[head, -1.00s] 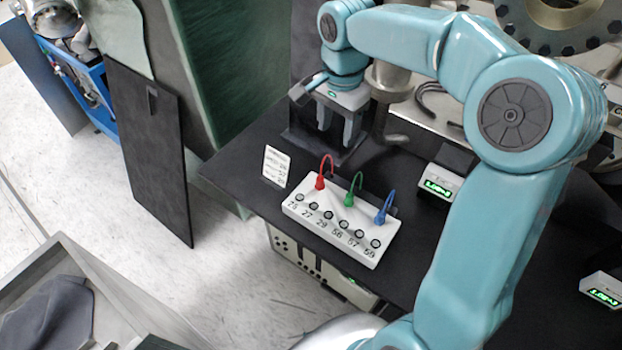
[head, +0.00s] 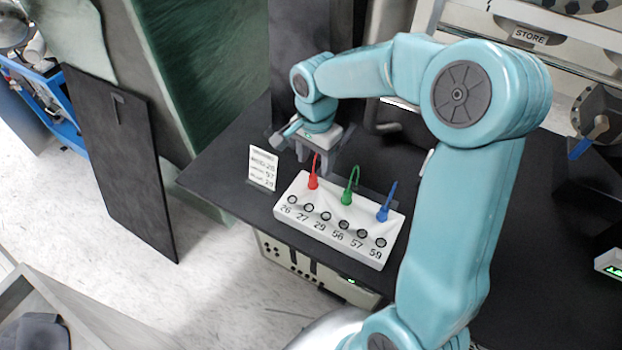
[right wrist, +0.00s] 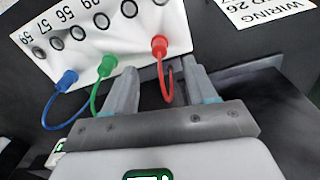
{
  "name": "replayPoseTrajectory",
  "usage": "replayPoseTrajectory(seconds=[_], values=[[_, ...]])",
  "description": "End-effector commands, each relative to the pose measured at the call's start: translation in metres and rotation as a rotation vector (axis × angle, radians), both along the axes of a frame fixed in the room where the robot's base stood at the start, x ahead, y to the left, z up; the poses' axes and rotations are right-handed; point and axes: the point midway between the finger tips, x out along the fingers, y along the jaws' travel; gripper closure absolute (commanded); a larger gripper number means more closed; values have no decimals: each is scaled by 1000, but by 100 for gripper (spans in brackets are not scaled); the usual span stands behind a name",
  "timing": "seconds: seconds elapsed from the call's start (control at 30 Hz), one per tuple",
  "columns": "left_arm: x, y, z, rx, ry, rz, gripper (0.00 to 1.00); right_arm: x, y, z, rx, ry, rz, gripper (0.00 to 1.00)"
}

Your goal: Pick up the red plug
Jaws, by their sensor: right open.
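The red plug (head: 313,183) stands upright on the back edge of a white numbered socket block (head: 335,245), with its red lead curving up behind it. In the right wrist view the red plug (right wrist: 159,43) shows just ahead of the fingers, its lead passing down between them. My right gripper (head: 315,172) is open, just behind the red plug, and holds nothing; its two fingers show in the right wrist view (right wrist: 155,88). The green plug (head: 347,197) and blue plug (head: 383,213) stand to the right in the same row. My left gripper is not in view.
A white wiring card (head: 262,168) stands at the block's left. The block sits near the front edge of the black bench (head: 225,170). A blue-handled valve (head: 590,140) and a green display (head: 610,262) are at the right.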

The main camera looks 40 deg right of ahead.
Motion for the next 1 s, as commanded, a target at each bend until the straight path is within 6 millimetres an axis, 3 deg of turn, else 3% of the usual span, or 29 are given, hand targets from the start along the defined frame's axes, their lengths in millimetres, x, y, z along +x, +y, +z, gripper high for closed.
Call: replayPoseTrajectory(seconds=[0.23,0.5,0.77,0.93,1.0], values=[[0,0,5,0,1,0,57,2,2,-21,2,3,0,44],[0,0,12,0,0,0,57,7,4,-60,1,1,1,44],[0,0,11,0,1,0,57,7,4,-63,1,-2,1,44],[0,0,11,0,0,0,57,7,4,-63,1,-2,1,99],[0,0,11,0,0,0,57,7,4,-63,1,-2,1,99]])
